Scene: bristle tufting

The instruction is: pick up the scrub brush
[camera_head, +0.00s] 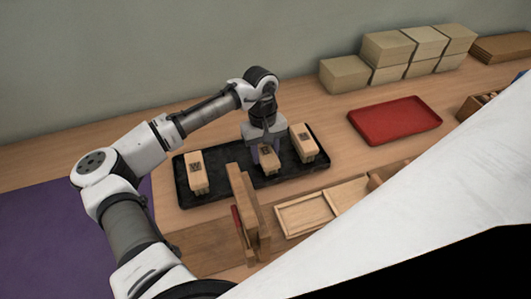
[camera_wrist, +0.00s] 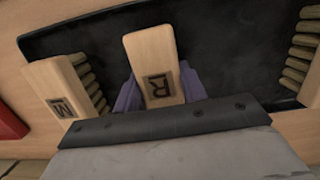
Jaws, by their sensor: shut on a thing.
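Three light wooden brushes with dark printed letters are at the black tray (camera_head: 228,185), which also shows in the wrist view (camera_wrist: 225,45). My gripper (camera_head: 265,154) is shut on the middle brush (camera_head: 268,161), which is marked R. In the wrist view this brush (camera_wrist: 150,55) sits between the purple fingers of my gripper (camera_wrist: 158,92); its bristles are hidden. I cannot tell whether it is clear of the tray. The brush marked M (camera_wrist: 58,90) is the right one (camera_head: 303,141) in the head view. The third brush (camera_head: 196,170) lies at the tray's left.
A red tray (camera_head: 395,120) lies to the right, with several tan boxes (camera_head: 388,50) behind it. Upright wooden boards (camera_head: 243,210) stand just in front of the black tray. A shallow wooden tray (camera_head: 303,215) is beside them. A white surface covers the lower right.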

